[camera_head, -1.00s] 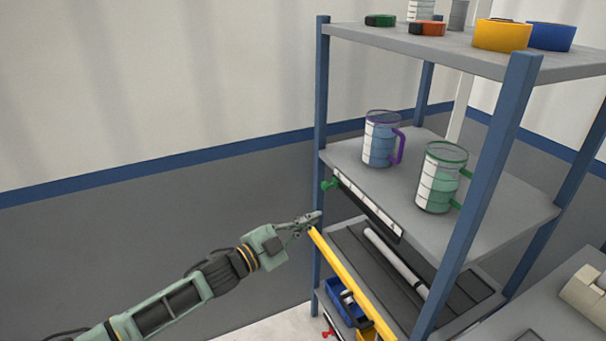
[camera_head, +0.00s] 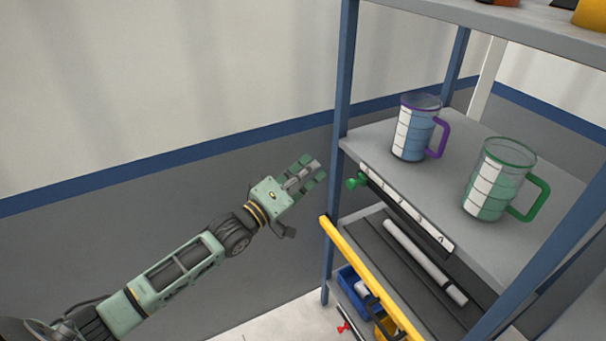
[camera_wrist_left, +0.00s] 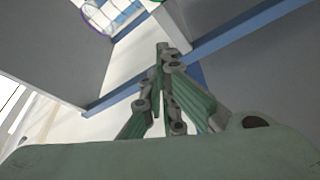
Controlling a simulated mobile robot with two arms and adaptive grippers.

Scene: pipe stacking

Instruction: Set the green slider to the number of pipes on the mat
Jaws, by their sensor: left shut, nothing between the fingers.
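The green slider (camera_head: 357,180) is a small knob at the left end of a white numbered scale (camera_head: 408,210) on the front edge of the middle shelf. Below that shelf, one pale grey pipe (camera_head: 425,262) shows on a dark mat (camera_head: 386,263); the mat's right part is cut off by the shelf and post. My left gripper (camera_head: 314,171) is shut and empty, left of the slider at about its height in the picture and apart from it. Its shut fingers also show in the left wrist view (camera_wrist_left: 164,58). My right gripper is out of view.
A yellow bar (camera_head: 370,278) runs along the front of the mat's level. A purple-handled mug (camera_head: 415,130) and a green-handled mug (camera_head: 495,182) stand on the middle shelf. Bins (camera_head: 352,284) sit below.

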